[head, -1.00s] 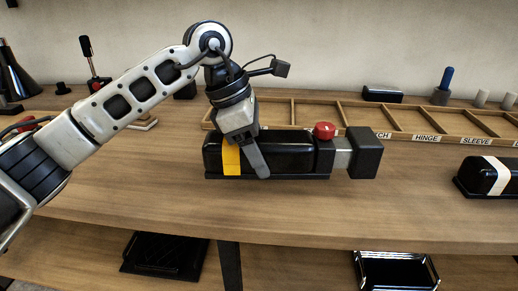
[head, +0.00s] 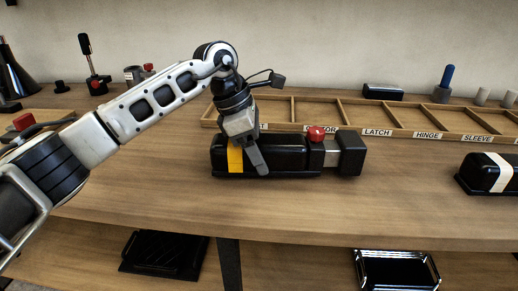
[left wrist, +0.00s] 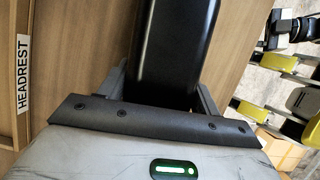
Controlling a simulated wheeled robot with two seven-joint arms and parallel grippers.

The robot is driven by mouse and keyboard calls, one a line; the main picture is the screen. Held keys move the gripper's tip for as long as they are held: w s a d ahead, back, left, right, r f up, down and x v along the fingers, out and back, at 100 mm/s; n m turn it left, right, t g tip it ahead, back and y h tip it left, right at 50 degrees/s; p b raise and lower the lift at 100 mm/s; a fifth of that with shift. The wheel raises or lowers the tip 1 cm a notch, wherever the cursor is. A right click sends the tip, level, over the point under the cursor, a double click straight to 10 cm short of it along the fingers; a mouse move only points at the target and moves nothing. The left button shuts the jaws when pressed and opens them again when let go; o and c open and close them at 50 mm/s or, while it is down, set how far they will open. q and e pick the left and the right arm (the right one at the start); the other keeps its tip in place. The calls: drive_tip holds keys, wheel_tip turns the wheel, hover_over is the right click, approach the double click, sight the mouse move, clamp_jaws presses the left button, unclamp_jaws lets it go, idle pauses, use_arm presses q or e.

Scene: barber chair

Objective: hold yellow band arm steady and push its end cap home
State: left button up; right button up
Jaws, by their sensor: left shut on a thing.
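The black arm (head: 285,155) with a yellow band (head: 235,158) lies lengthwise on the bench. At its right end, a short grey metal stem (head: 331,157) shows between the black body and the black end cap (head: 351,153). A red knob (head: 316,134) sits on top, left of the stem. My left gripper (head: 254,156) comes from above and is shut on the arm beside the yellow band, one finger across the near side. In the left wrist view, the black arm (left wrist: 180,45) runs between the gripper's fingers (left wrist: 162,92). My right gripper is not in view.
A wooden compartment tray (head: 390,133) with labels stands behind the arm. A black arm with a white band (head: 488,174) lies at the right. Black trays (head: 165,252) sit on the lower shelf. Bench to the front and between the two arms is clear.

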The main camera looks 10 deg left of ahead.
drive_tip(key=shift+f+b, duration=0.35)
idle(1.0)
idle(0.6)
